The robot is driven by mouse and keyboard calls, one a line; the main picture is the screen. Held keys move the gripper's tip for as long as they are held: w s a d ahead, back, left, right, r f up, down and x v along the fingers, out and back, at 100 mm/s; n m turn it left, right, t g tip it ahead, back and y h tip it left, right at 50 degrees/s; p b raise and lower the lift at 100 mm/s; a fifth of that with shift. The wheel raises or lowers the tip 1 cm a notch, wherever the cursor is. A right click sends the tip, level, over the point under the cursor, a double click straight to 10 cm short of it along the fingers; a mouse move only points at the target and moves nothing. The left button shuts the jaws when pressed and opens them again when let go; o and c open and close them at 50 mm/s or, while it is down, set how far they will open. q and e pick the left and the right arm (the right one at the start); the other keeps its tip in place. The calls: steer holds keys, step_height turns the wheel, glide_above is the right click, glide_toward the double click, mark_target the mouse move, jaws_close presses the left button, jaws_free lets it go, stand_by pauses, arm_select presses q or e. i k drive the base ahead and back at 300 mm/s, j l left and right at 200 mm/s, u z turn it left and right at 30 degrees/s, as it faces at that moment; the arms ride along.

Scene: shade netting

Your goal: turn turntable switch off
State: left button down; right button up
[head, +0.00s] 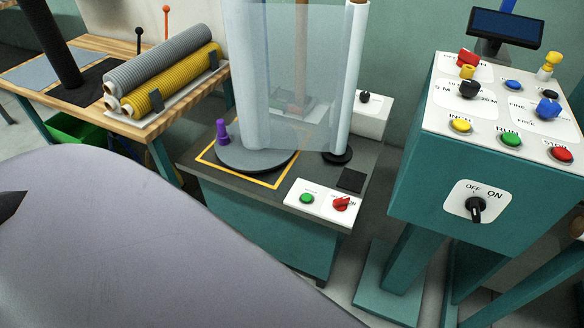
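The turntable (240,160) is a dark round disc on a teal machine with a dark top. It stands inside a yellow square outline. A white panel (316,213) at the machine's front corner carries a green button (306,198) and a red knob switch (341,204). The marks by the red knob are too small to read. Neither of my grippers shows. A large grey-purple surface fills the lower left foreground, and I cannot tell what part it is.
A clear film sheet (300,70) hangs over the turntable. A wooden bench (165,120) with grey and yellow rolls stands at left.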

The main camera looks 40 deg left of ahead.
mark_target(341, 204)
steer(key=u, duration=1)
